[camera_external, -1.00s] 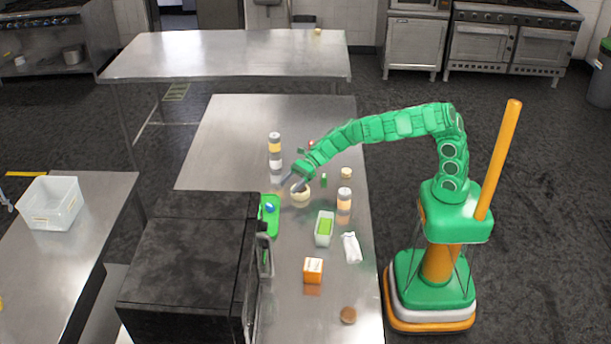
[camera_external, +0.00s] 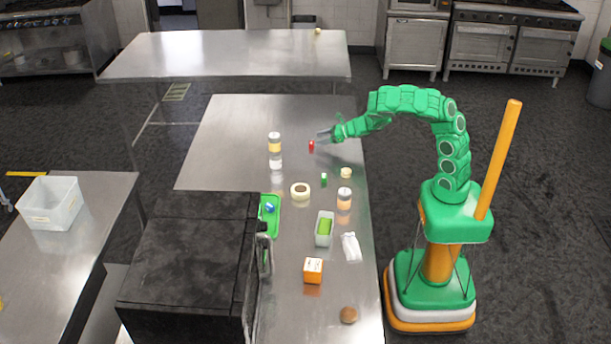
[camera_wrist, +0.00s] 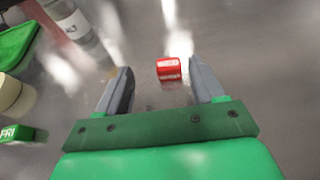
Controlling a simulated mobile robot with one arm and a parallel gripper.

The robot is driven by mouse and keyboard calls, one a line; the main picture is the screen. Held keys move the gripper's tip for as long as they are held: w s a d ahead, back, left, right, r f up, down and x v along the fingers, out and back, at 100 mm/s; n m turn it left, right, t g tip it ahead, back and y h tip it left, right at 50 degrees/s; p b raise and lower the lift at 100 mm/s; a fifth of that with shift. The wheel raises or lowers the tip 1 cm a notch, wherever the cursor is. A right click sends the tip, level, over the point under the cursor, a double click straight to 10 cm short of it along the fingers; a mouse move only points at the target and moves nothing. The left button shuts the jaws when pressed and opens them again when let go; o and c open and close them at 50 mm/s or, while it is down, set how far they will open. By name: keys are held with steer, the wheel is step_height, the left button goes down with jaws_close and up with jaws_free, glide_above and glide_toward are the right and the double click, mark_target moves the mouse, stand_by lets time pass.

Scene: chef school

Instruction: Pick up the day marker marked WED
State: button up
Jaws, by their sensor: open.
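A small red marker (camera_external: 311,146) stands on the steel table towards the back. In the wrist view this red marker (camera_wrist: 169,70) appears ahead of and between my finger tips, nearer the right finger; its pale lettering is too blurred to read. A green marker (camera_wrist: 10,134) at the left edge of the wrist view reads FRI; a small green piece (camera_external: 323,180) also shows in the external view. My gripper (camera_external: 324,136) is open and empty, just right of the red marker and apart from it; both fingers show in the wrist view (camera_wrist: 159,66).
A shaker (camera_external: 274,144) stands left of the red marker. Nearer are a tape roll (camera_external: 292,193), a small pale round piece (camera_external: 346,173), another shaker (camera_external: 344,200), a green tray (camera_external: 275,217) and a clear container (camera_external: 318,239). The table's back is bare.

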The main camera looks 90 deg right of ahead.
mark_target(311, 145)
steer(key=shift+s+d+f+h, duration=0.2)
steer(key=shift+s+d+h, duration=0.1)
steer(key=shift+s+d, duration=0.4)
steer(key=shift+x, duration=0.8)
steer(key=shift+w+f, duration=0.2)
steer(key=shift+w, duration=0.25)
steer(key=shift+w, duration=0.1)
steer(key=w+f, duration=0.2)
steer(key=w, duration=0.1)
steer(key=shift+a, duration=0.25)
steer(key=shift+x, duration=0.85)
steer(key=shift+r, duration=0.1)
steer(key=c, duration=1)
